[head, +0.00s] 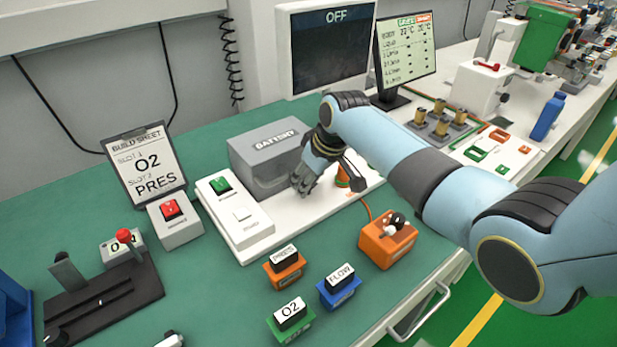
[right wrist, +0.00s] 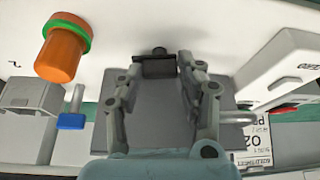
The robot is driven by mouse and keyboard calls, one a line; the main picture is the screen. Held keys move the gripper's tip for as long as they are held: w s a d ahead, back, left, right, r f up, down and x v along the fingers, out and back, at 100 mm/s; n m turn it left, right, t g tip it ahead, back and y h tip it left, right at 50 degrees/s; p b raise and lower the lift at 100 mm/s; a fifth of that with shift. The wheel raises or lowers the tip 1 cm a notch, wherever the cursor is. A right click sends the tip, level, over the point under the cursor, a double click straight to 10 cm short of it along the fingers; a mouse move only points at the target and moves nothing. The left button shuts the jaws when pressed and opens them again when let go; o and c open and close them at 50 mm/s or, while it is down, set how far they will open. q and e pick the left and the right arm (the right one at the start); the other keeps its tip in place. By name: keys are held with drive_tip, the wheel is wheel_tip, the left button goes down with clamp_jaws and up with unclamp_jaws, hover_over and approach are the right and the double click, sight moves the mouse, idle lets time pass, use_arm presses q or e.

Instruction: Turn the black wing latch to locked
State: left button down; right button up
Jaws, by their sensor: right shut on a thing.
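The black wing latch (right wrist: 158,67) shows in the right wrist view as a short dark bar with a small round knob, at the edge of a grey housing. The bar lies crosswise between the fingertips of my right gripper (right wrist: 158,72), which is shut on it. In the head view my right gripper (head: 306,186) reaches down at the front right of the grey housing (head: 262,150) on the white base; the latch is hidden there by the fingers. My left gripper is not in view.
An orange post with a green ring (right wrist: 62,48) stands close to the right gripper. A white switch box (head: 236,218) is left of it. Orange, blue and green labelled blocks and an orange connector box (head: 388,240) stand in front. A monitor (head: 325,50) reads OFF.

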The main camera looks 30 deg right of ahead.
drive_tip(key=shift+d+n+y, duration=0.1)
drive_tip(key=shift+n+y, duration=0.2)
drive_tip(key=shift+n, duration=0.5)
drive_tip(key=n+y, duration=0.1)
drive_tip(key=n, duration=0.1)
drive_tip(key=shift+w+n+g, duration=0.1)
drive_tip(key=shift+n+g, duration=0.2)
drive_tip(key=shift+n, duration=0.1)
drive_tip(key=n+b, duration=0.1)
drive_tip(key=n, duration=0.1)
drive_tip(key=shift+f+n+g+y, duration=0.1)
drive_tip(key=shift+n+g+y, duration=0.2)
drive_tip(key=shift+g, duration=0.1)
drive_tip(key=shift+n+g+y+b, duration=0.45)
drive_tip(key=shift+n+b, duration=0.65)
drive_tip(key=shift+n, duration=0.4)
drive_tip(key=o, duration=0.9)
